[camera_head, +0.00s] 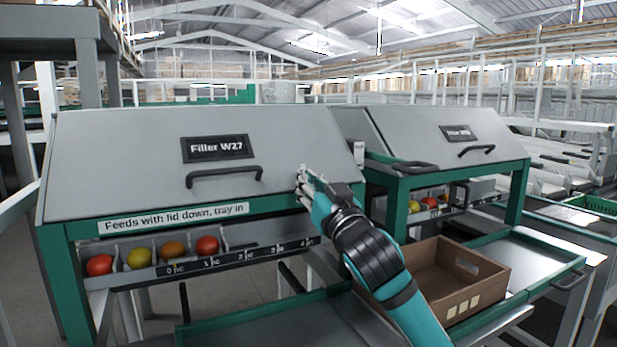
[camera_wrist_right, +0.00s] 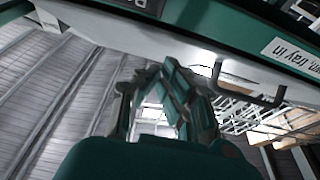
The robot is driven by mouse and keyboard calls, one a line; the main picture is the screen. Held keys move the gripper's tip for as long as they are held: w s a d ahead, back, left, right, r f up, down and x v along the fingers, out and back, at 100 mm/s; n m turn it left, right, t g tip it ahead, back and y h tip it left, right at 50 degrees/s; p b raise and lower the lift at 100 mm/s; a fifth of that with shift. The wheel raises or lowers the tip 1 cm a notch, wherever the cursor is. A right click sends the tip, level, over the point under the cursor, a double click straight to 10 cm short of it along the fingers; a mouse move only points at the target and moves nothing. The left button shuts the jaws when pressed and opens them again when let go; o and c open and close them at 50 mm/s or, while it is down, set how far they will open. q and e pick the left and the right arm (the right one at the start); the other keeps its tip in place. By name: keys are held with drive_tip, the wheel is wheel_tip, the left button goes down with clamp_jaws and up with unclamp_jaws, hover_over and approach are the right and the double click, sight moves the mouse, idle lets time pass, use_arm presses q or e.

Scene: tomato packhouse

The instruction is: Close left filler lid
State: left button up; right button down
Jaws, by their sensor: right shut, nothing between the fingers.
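The left filler, labelled Filler W27, has a grey sloping lid (camera_head: 120,160) with a dark bar handle (camera_head: 224,177). The lid lies down along the green frame; I cannot tell whether a small gap is left. My right gripper (camera_head: 303,177) is shut and empty, at the lid's lower right part, right of the handle. I cannot tell whether it touches the lid. In the right wrist view the shut fingers (camera_wrist_right: 178,85) point toward the lid (camera_wrist_right: 130,30), and its handle (camera_wrist_right: 250,95) is to their right. My left gripper is not in view.
Several tomatoes (camera_head: 172,250) sit in the left filler's trough. The right filler (camera_head: 420,125) also has its lid down. A cardboard box (camera_head: 490,283) and a green-rimmed tray (camera_head: 520,260) are at the right. A green-rimmed surface (camera_head: 270,318) lies in front of the left filler.

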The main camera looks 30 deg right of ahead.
idle(0.4)
drive_tip(key=v, duration=1.2)
